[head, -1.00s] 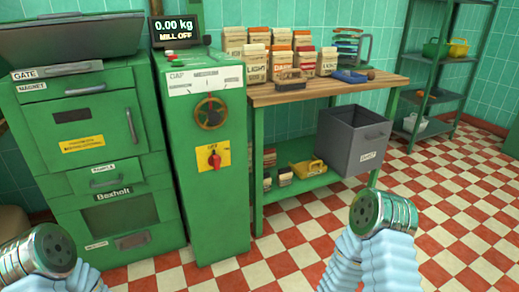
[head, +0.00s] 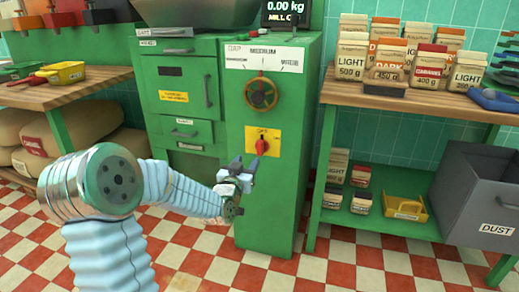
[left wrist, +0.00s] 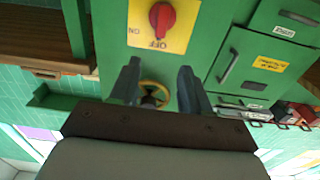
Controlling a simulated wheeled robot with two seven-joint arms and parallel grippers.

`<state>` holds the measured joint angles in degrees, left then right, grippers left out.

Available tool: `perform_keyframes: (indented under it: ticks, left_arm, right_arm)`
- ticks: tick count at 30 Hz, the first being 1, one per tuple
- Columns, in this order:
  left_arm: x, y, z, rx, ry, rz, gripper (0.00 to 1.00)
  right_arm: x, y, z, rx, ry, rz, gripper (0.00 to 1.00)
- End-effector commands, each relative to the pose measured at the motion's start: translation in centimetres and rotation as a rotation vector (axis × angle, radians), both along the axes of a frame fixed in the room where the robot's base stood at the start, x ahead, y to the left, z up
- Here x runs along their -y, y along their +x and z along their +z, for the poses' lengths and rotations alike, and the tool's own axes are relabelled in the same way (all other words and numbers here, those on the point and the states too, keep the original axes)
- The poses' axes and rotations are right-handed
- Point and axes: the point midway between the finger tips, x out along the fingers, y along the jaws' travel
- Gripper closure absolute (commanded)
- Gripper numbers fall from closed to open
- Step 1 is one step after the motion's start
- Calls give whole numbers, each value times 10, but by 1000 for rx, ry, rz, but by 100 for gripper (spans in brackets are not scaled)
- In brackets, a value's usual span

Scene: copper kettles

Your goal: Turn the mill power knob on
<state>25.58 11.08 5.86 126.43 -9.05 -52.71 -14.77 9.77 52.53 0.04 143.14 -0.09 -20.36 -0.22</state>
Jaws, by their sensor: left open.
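The red mill power knob (head: 262,146) sits on a yellow plate (head: 277,143) on the front of the green mill control cabinet (head: 270,205). A display (head: 285,12) above the cabinet reads 0.00 kg and a partly cut-off mill line. My left gripper (head: 244,165) is open and empty, just in front of the cabinet, a little below and left of the knob. In the left wrist view, which is upside down, the knob (left wrist: 162,17) shows beyond the two spread fingers (left wrist: 158,85), apart from them. My right gripper is not in view.
A brown handwheel (head: 261,93) is above the knob, under a scale plate. Green drawers (head: 182,100) stand left. A wooden table (head: 410,102) with several bags and a grey dust bin (head: 488,190) stand right. The checkered floor in front is clear.

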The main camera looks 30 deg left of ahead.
Motion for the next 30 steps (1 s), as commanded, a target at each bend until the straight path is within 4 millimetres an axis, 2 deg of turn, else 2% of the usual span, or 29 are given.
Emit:
perform_keyframes:
  ticks: [9,15,21,29,30]
  left_arm:
    - [-16,70,-1,-5,-5,-2,53]
    - [-23,105,-1,-5,-6,-3,53]
    - [-27,119,-2,-5,-5,-3,53]
    - [-27,120,-2,-6,-6,-3,53]
    - [-27,120,-2,-6,-6,-3,59]
  right_arm:
    - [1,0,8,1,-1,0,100]
    - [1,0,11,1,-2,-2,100]
    - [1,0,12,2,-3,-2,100]
    - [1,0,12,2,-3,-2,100]
    - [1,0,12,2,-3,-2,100]
